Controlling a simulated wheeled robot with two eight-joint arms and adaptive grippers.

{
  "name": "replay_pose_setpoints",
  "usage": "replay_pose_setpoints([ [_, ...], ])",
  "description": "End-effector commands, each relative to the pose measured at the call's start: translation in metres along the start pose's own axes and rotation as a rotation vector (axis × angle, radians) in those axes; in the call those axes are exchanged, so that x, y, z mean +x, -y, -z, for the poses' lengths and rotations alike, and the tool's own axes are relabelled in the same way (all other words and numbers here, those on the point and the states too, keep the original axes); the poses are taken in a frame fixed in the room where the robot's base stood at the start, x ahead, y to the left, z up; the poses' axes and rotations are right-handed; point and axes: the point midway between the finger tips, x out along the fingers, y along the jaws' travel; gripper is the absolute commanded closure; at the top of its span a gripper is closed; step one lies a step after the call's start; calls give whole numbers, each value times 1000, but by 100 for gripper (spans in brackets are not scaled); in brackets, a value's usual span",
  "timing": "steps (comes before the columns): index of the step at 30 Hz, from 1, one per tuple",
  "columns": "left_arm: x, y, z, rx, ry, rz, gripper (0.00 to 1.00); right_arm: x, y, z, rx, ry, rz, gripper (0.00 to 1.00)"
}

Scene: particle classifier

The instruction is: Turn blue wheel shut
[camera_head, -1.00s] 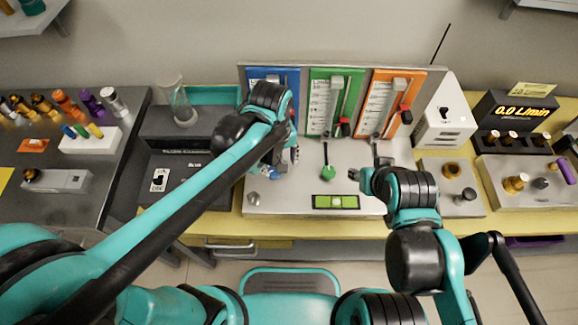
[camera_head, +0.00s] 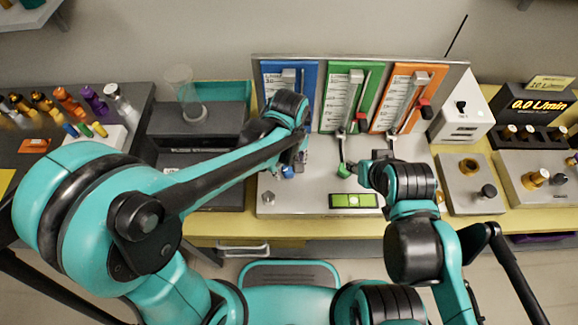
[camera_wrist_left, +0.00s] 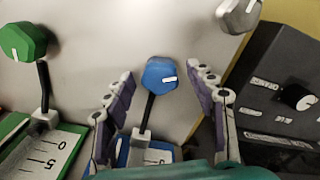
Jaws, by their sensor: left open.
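The blue wheel (camera_head: 288,171) is a small faceted knob with a white mark, on the grey panel below the blue flow gauge (camera_head: 274,78). In the left wrist view the wheel (camera_wrist_left: 158,68) shows whole, with a dark stem running to the blue gauge. My left gripper (camera_head: 294,160) is over the wheel; in its wrist view its open fingers (camera_wrist_left: 160,76) stand on either side of the wheel and stem, with gaps on both sides. My right gripper (camera_head: 366,173) is beside the green wheel (camera_head: 344,171); its jaws are too small to judge.
A green gauge (camera_head: 347,92) and an orange gauge (camera_head: 405,92) stand right of the blue one. A dark switch box (camera_wrist_left: 285,85) borders the panel.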

Motion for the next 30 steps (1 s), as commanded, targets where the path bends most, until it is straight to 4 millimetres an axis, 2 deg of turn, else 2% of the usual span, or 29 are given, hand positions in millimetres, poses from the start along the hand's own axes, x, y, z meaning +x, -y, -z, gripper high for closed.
replay_pose_setpoints([
  [3, 0, 0, 0, 0, 0, 0, 46, 0, 0, 0, 0, 0, 0, 60],
  [8, 0, 0, 0, 0, 0, 0, 89, 0, 0, 0, 0, 0, 0, 60],
  [9, 0, 0, 0, 0, 0, 0, 93, 0, 0, 0, 0, 0, 0, 60],
  [20, -1, 0, 0, 39, 0, 0, 93, -1, 0, 1, 0, 0, 0, 60],
  [30, -1, 0, 0, 261, 0, 0, 93, -4, 0, 3, 0, 0, 0, 60],
])
